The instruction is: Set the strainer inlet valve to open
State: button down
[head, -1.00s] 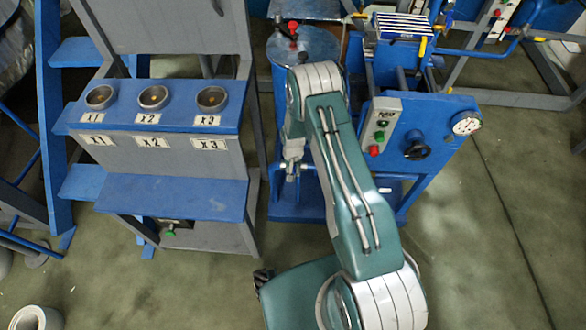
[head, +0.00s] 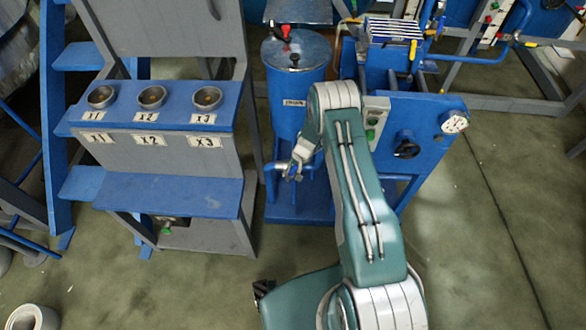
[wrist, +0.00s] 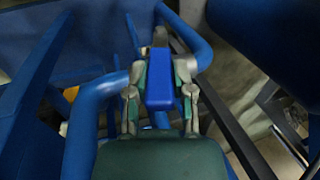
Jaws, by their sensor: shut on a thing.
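In the wrist view, a blue block-like valve handle (wrist: 160,80) sits between the two fingers of my gripper (wrist: 161,68). The fingers are shut on it from left and right. Blue pipes (wrist: 92,90) run on both sides of it. In the head view, my gripper (head: 290,172) is low at the front left of a blue cylindrical vessel (head: 291,85) with a small white label, beside a short blue pipe (head: 268,168). The handle is too small and covered to make out there. The valve body is mostly hidden behind the handle and fingers.
A blue panel (head: 430,130) with a dark knob (head: 407,150), a gauge (head: 455,122) and a button box (head: 375,122) stands right of the vessel. A grey and blue stand (head: 155,190) with three round cups is at left. Open floor lies in front.

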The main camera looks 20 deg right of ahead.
jog(key=shift+s+f, duration=0.1)
jog(key=shift+s, duration=0.05)
jog(key=shift+c, duration=2.4)
grip_release()
jog(key=shift+a, duration=0.1)
jog(key=shift+r, duration=0.55)
jog(key=w+v, duration=0.1)
jog(key=v, duration=1)
jog(key=shift+s, duration=0.45)
